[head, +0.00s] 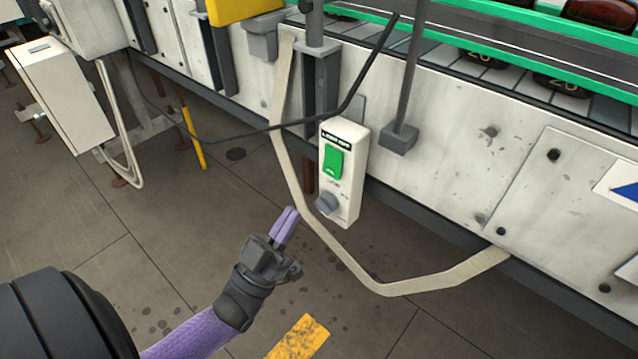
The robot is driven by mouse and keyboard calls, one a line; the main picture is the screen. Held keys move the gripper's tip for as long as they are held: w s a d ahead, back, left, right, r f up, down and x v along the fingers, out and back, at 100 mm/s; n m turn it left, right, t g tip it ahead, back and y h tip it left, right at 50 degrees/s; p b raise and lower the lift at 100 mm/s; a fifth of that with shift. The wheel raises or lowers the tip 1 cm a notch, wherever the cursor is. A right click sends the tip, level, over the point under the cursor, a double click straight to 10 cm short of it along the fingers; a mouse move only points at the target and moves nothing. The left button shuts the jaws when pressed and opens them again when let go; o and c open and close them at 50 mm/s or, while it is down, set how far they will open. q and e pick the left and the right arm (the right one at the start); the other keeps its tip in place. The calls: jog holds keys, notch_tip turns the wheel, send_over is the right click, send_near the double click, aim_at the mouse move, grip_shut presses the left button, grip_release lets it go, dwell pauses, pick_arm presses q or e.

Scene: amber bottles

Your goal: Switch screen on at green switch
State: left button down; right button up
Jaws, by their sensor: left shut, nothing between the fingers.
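A pale switch box (350,190) is mounted on the side of the conveyor, near the middle of the head view. A green switch (333,161) is on its upper front face, and a round grey knob (327,203) is below it. My left gripper (287,222) is below and to the left of the box, with its purple fingers shut and pointing up. In the picture its fingertips are a little left of the grey knob and apart from the green switch. No screen can be made out. My right gripper is not in view.
A beige cable (385,288) loops below the switch box, and a thin black cable (235,138) crosses to its upper left. The conveyor (450,170) with green rails carries dark bottles (560,86). Open floor (150,220) lies at left.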

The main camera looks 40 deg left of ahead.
aim_at(331, 168)
pick_arm(q)
jog(key=w, duration=0.2)
jog(key=w+r+b, duration=0.1)
jog(key=w, duration=0.1)
jog(key=w+b, duration=0.1)
jog(key=w, duration=0.1)
jog(key=shift+w+d+r, duration=0.25)
jog(key=shift+w+r, duration=0.25)
jog(key=shift+w, duration=0.15)
